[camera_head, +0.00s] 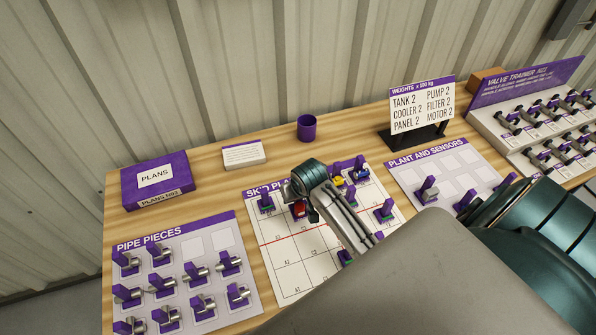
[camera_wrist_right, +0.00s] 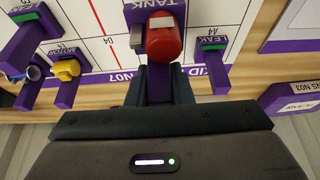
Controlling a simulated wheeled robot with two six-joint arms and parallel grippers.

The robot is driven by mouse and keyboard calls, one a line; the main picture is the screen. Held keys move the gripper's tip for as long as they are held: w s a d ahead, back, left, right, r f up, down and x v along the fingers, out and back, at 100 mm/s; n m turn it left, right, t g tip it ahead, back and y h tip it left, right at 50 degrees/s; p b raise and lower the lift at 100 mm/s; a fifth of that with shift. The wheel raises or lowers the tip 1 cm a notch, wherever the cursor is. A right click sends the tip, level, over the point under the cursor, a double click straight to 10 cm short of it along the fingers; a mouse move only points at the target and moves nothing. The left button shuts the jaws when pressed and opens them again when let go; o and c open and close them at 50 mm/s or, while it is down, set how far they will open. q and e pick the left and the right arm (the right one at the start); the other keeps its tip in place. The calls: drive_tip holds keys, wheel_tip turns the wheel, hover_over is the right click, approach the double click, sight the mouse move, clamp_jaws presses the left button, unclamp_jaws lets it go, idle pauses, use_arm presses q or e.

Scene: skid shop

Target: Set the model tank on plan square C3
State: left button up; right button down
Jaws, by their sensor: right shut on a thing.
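The model tank, a red cylinder on a purple holder marked TANK (camera_wrist_right: 165,38), is in my right gripper (camera_wrist_right: 159,78). The jaws are shut on its purple stem. In the head view the red tank (camera_head: 299,209) shows at the upper part of the skid plan (camera_head: 288,277), just below its title strip. My right gripper (camera_head: 310,207) partly covers it there. I cannot tell whether the tank touches the plan. My left gripper is not in view.
Purple holders with green parts stand on the plan, one left of the tank (camera_head: 266,203) and one right (camera_head: 384,210). A yellow motor (camera_wrist_right: 66,69) stands nearby. The pipe pieces board (camera_head: 240,268) lies left, plant and sensors board (camera_head: 407,173) right. A purple cup (camera_head: 307,128) stands behind.

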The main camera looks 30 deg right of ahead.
sight(298, 202)
drive_tip(key=shift+f, duration=0.15)
drive_tip(key=shift+f+b, duration=0.3)
drive_tip(key=shift+f, duration=1.3)
drive_tip(key=shift+p, duration=0.6)
drive_tip(key=shift+f+b, duration=0.3)
drive_tip(key=shift+f, duration=0.4)
drive_tip(key=c, duration=1.2)
unclamp_jaws()
drive_tip(key=shift+r, duration=0.1)
